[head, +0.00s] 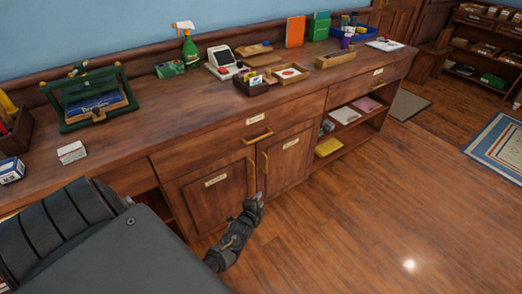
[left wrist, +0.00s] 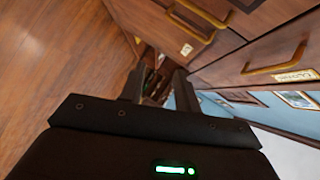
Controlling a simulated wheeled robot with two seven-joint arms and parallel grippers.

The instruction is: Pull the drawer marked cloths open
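The drawer (head: 215,143) above the two cupboard doors in the long wooden counter looks shut, its front flush. It has a brass bar handle (head: 257,136) and a pale label (head: 255,121). In the left wrist view the handle (left wrist: 275,66) is at the right, beside the label (left wrist: 296,76), which appears to read cloths. My left gripper (head: 254,203) is in front of the cupboard doors, below the drawer handle and apart from it. In the left wrist view my left gripper (left wrist: 156,86) has its fingers spread with nothing held between them. My right gripper is out of view.
Two brass door handles (head: 265,163) stand close together below the drawer. Another drawer (head: 350,91) is at the right above open shelves. A spray bottle (head: 189,49), trays and boxes stand on the counter (head: 185,115). The wooden floor (head: 350,230) in front is clear.

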